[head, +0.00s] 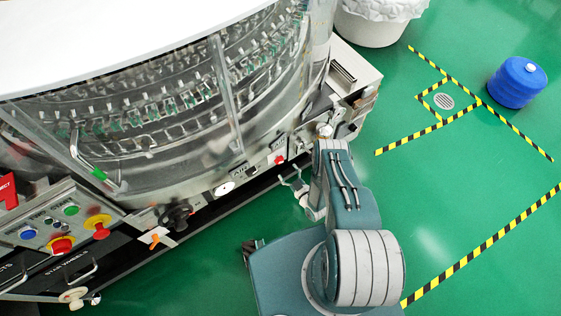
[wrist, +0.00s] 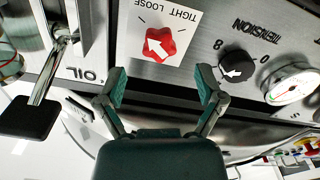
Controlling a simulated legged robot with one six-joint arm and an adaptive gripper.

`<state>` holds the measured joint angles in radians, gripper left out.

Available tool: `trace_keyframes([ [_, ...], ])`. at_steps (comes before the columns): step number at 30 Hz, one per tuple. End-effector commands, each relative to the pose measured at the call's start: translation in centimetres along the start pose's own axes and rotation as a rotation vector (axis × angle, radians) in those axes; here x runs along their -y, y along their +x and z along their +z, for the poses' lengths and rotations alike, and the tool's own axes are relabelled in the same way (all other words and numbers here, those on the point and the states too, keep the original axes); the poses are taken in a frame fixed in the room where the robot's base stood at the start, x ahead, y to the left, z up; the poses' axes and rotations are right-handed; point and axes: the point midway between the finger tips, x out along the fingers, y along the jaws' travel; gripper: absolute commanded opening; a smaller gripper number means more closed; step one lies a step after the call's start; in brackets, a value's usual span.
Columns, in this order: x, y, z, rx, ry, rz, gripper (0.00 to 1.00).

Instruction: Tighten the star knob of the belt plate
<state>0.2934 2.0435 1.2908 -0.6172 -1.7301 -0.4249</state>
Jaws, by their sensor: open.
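The red star knob (wrist: 160,44) is on a white label plate on the machine's front panel in the wrist view, which shows the panel upside down. Its white arrow appears to point up and left in the picture, toward the LOOSE side. The TIGHT word is on the right. A small red knob (head: 279,159) also shows on the panel in the head view. My gripper (wrist: 162,80) is open and empty, with its two fingers apart below the knob in the wrist picture and not touching it.
A black TENSION dial (wrist: 238,66) and a round gauge (wrist: 292,84) are right of the knob in the wrist view. A lever with a black pad (wrist: 30,117) is at left. A blue drum (head: 516,82) stands on open green floor at right.

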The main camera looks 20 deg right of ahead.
Motion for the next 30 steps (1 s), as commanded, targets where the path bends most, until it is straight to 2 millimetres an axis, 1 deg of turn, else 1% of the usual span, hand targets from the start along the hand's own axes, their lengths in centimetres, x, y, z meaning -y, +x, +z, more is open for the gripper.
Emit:
trace_keyframes([
  [1, 0.1, 1.1, -0.1, -0.002, -0.003, -0.003, 0.87],
  [3, 0.0, 2.3, -0.1, -0.003, -0.002, -0.002, 0.87],
  [6, 0.0, 3.8, 0.0, -0.002, -0.001, -0.001, 0.87],
  [9, 0.0, 4.9, 0.0, 0.000, -0.002, -0.001, 0.87],
  [13, 0.0, 5.5, 0.0, 0.001, 0.000, 0.000, 0.87],
  [20, 0.0, 5.5, 0.0, 0.002, 0.000, 0.000, 0.87],
  [23, 0.0, 5.5, 0.0, 0.001, 0.000, 0.000, 0.47],
  [24, 0.0, 5.5, 0.0, 0.001, 0.000, 0.000, 0.29],
  [25, 0.0, 5.5, 0.0, 0.001, 0.000, 0.000, 0.16],
  [26, 0.0, 5.5, 0.0, 0.001, 0.000, 0.000, 0.05],
  [30, 0.0, 5.6, 0.0, 0.001, 0.000, 0.000, 0.05],
])
